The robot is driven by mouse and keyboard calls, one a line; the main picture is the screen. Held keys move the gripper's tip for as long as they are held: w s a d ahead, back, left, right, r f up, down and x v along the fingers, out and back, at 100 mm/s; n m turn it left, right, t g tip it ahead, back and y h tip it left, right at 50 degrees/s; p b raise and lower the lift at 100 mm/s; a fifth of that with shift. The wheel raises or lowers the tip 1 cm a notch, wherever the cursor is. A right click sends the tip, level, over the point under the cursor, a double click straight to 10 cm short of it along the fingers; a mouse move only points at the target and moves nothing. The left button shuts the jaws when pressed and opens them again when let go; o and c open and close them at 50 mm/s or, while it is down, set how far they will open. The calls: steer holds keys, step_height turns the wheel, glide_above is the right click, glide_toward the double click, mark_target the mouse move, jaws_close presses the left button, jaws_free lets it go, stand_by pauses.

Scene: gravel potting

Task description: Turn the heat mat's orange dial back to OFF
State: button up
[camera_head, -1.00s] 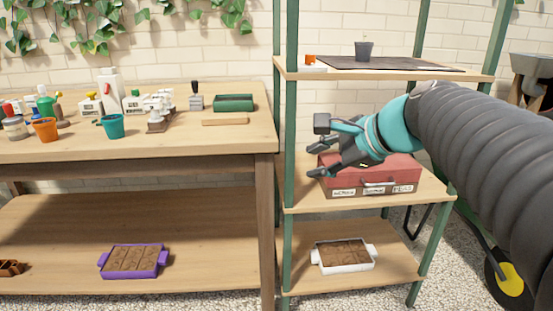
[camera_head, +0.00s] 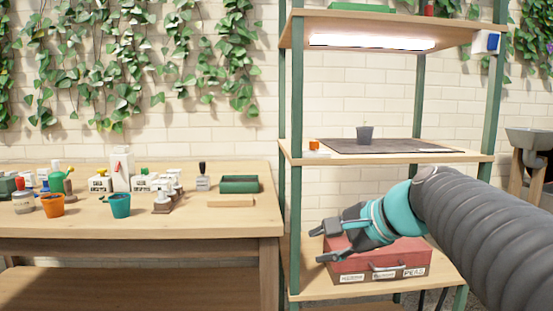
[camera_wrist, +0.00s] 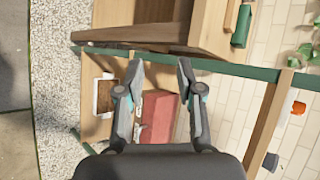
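The orange dial (camera_head: 314,145) sits on a small pale base at the left front corner of the dark heat mat (camera_head: 385,146), on the rack's middle shelf. Its setting is too small to read. In the wrist view the orange dial (camera_wrist: 298,107) shows at the right edge. My gripper (camera_head: 315,243) is below that shelf, in front of the red case, pointing left. Its fingers are apart and empty; the wrist view shows the open gap between the gripper's fingertips (camera_wrist: 160,66).
A dark pot (camera_head: 364,134) stands on the mat. The red case (camera_head: 380,262) lies on the shelf below. Green rack posts (camera_head: 297,90) flank the shelves. A lit lamp (camera_head: 370,42) hangs above. The bench (camera_head: 150,222) at left holds pots and bottles.

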steer(key=w+d+r+n+t+y+b, duration=0.1)
steer(key=w+d+r+n+y, duration=0.35)
steer(key=w+r+n, duration=0.55)
steer(key=n+t+y+b, duration=0.1)
steer(key=n+t+y, duration=0.15)
steer(key=n, duration=1.05)
glide_toward(314, 142)
steer(key=shift+g, duration=0.45)
steer(key=x, duration=0.7)
steer(key=w+d+p+x, duration=0.1)
steer(key=x, duration=0.2)
steer(key=shift+w+a+r, duration=0.25)
jaws_close()
